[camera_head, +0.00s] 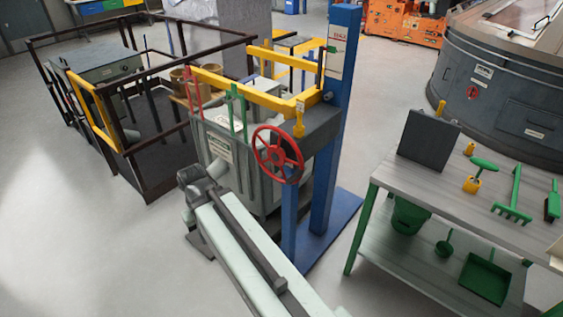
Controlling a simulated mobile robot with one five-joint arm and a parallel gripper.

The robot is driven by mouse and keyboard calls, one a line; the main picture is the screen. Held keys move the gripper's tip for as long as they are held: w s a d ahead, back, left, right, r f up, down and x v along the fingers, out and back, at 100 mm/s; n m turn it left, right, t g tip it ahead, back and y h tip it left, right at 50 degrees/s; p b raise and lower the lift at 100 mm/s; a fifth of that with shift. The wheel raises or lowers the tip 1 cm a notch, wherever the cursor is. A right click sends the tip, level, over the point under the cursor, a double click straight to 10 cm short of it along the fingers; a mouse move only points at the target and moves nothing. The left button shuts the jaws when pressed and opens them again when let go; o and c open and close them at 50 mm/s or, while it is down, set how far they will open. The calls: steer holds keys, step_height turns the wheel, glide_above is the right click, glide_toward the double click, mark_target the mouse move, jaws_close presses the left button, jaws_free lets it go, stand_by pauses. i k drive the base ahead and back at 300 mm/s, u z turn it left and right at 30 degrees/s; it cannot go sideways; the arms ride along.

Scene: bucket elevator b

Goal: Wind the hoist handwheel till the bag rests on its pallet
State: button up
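The red handwheel (280,154) is on the side of the hoist, in front of its blue post (340,110). Yellow bars (262,97) reach left from the post. A grey-green bag-like body (250,178) with a white label is below them, with red and green upright straps or hooks at its top. Its underside and any pallet are mostly hidden, so I cannot tell whether it rests. My pale arm link (240,250) runs up from the bottom edge to a grey joint left of the bag. I cannot see my gripper's fingers, and nothing of mine visibly touches the wheel.
A grey bench (440,192) with green legs stands at right, holding a dark panel and green tools, with buckets and trays below. A dark railed enclosure (150,185) with a yellow gate is at left. A large grey machine (500,115) is far right. Floor at lower left is clear.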

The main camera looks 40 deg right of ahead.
mark_target(276, 154)
steer(key=z, duration=0.95)
steer(key=k, duration=1.35)
steer(key=u, duration=1.05)
steer(key=i, duration=1)
steer(key=z, duration=0.1)
